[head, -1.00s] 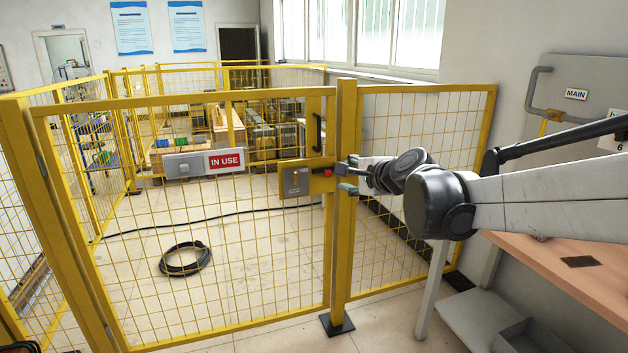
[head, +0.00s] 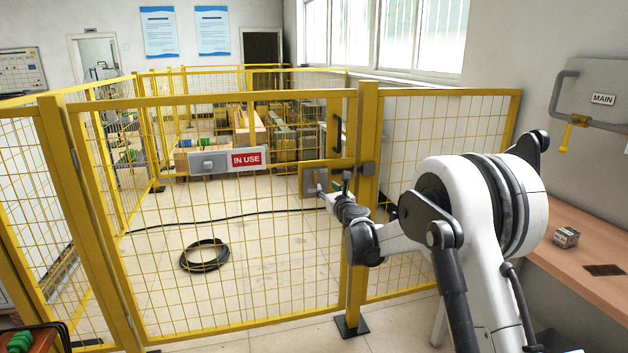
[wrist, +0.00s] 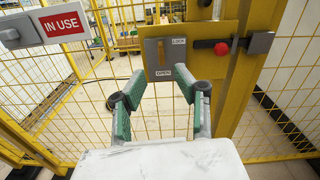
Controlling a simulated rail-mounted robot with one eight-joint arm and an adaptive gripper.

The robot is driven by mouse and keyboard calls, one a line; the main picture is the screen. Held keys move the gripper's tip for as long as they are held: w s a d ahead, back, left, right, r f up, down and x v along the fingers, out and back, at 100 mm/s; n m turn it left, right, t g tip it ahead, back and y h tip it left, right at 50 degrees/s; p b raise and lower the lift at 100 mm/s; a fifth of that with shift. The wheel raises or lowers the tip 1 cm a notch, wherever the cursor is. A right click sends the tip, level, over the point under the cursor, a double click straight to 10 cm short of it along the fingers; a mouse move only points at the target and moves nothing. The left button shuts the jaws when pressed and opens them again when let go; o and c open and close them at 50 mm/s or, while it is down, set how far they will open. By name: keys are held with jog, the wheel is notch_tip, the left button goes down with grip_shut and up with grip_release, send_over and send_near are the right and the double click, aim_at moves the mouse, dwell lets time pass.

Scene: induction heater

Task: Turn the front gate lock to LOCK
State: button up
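The front gate lock is a grey plate (wrist: 178,56) on a yellow mount, with a small upright brass-coloured piece (wrist: 161,48) at its left. A LOCK label (wrist: 178,43) is at the upper right and an OPEN label (wrist: 165,73) below. The lock plate also shows in the head view (head: 313,180), partly covered by my gripper (head: 335,190). In the wrist view my gripper (wrist: 160,88) is open and empty. Its green-padded fingertips are below and in front of the plate, apart from the brass piece.
A red knob (wrist: 221,48) and grey latch block (wrist: 258,42) sit right of the lock, by the gate post (head: 362,230). A grey box with an IN USE sign (head: 247,159) hangs on the gate mesh left of it. A black cable coil (head: 204,255) lies behind the gate.

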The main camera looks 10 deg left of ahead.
aim_at(316, 178)
jog(key=shift+m, duration=0.5)
jog(key=x, duration=0.5)
jog(key=f+b+x, duration=0.1)
jog(key=x, duration=0.8)
jog(key=shift+w+f, duration=0.35)
jog(key=shift+c, duration=0.4)
grip_shut()
